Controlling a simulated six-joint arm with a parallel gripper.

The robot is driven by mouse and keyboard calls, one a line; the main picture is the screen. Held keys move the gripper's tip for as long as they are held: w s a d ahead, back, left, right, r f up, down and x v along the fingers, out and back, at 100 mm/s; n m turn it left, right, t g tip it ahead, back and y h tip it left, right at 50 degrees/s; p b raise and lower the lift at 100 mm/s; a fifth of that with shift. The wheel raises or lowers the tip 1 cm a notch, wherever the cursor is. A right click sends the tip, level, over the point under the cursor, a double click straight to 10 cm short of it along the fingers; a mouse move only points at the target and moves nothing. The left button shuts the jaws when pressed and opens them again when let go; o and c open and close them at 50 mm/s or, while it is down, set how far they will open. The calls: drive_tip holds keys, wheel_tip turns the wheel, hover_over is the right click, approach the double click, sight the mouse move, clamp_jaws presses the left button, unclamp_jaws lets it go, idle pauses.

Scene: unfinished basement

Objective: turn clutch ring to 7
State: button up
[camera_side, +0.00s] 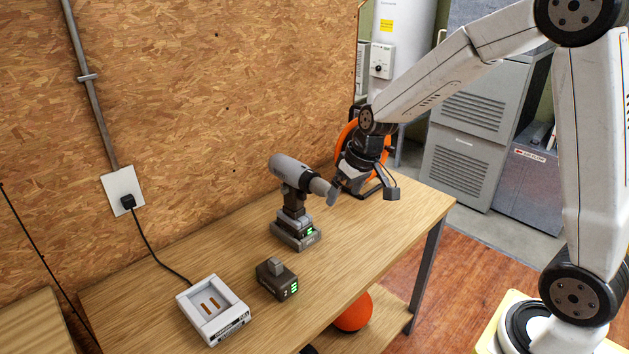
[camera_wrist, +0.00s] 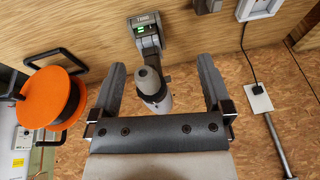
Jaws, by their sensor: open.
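A grey and black cordless drill (camera_side: 295,172) stands upright on its battery on the wooden workbench, its nose pointing right towards my gripper (camera_side: 362,192). The clutch ring (camera_side: 318,186) is around the front of the drill body; its numbers are too small to read. In the wrist view, the drill's nose (camera_wrist: 150,84) points towards the camera and appears between my gripper's two fingers (camera_wrist: 161,64), nearer the left one. The fingers are open, with a gap visible on both sides of the nose.
A spare battery (camera_side: 277,280) and a white charger (camera_side: 213,312) lie on the workbench (camera_side: 378,232) left of the drill. The charger's cable runs to a wall outlet (camera_side: 122,190). An orange reel (camera_wrist: 50,105) stands close beside my gripper. The bench's front right is clear.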

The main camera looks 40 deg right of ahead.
drive_tip(key=t+y, duration=0.1)
approach(315, 176)
drive_tip(key=x, duration=0.2)
drive_tip(key=shift+a+f, duration=0.1)
drive_tip(key=shift+f, duration=0.35)
drive_tip(key=shift+f, duration=0.1)
drive_tip(key=shift+x, duration=3.85)
drive_tip(key=shift+a, duration=0.1)
drive_tip(key=c, duration=1)
drive_tip(key=shift+c, duration=0.2)
